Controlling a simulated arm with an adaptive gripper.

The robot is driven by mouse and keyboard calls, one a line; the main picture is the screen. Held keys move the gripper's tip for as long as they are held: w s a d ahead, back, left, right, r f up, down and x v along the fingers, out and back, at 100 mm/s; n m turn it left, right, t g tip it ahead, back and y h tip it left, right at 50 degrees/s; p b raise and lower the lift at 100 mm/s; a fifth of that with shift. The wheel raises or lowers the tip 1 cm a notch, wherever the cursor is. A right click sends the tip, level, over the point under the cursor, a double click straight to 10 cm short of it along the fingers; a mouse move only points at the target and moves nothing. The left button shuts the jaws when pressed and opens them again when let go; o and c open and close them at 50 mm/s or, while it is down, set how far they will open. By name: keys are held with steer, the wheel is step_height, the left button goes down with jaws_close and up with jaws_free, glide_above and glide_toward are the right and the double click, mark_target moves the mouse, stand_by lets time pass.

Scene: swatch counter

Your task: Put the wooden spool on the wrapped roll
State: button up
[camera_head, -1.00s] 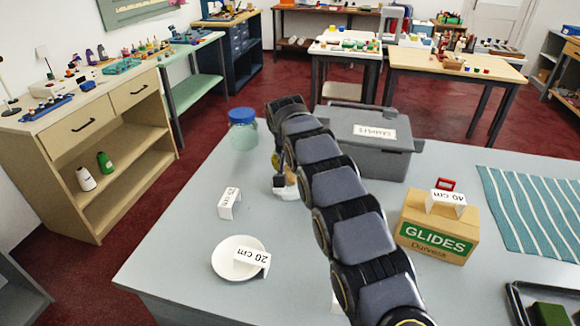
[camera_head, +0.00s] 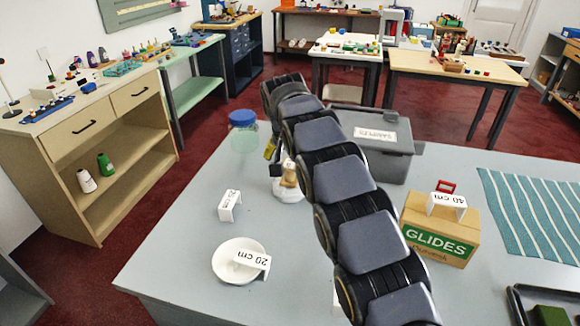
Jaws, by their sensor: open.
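The wooden spool (camera_head: 289,174) is a small tan piece, seen against the top of a white, rounded thing on the grey table, which looks like the wrapped roll (camera_head: 288,191). The spool appears to rest on it, but my arm covers their right side. My gripper (camera_head: 275,158) is mostly hidden behind my arm; a dark and yellow part shows just above and left of the spool. It is open, and a small gap seems to separate it from the spool.
A blue-lidded jar (camera_head: 243,134) stands behind left, a grey lidded box (camera_head: 385,150) behind right. A 25 cm-type card (camera_head: 229,204) and white plate (camera_head: 232,272) lie in front left. The GLIDES carton (camera_head: 436,240) and striped cloth (camera_head: 530,215) are right.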

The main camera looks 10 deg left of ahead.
steer(key=v, duration=0.7)
steer(key=s+d+r+m+g+h, duration=0.1)
steer(key=s+d+r, duration=0.1)
steer(key=s+d, duration=0.7)
steer(key=s+d+r+g+h, duration=0.1)
steer(key=s+d+g, duration=0.1)
steer(key=s+d, duration=0.65)
steer(key=s+d+f+g, duration=0.1)
steer(key=s+d+f, duration=0.1)
steer(key=s, duration=0.6)
steer(key=s+d+f+g+y, duration=0.1)
steer(key=s+d+f, duration=0.1)
steer(key=s, duration=0.6)
steer(key=s+d+f+n+g+y, duration=0.1)
steer(key=s+d, duration=0.3)
steer(key=s, duration=0.4)
steer(key=shift+s+f, duration=0.2)
steer(key=shift+f, duration=0.35)
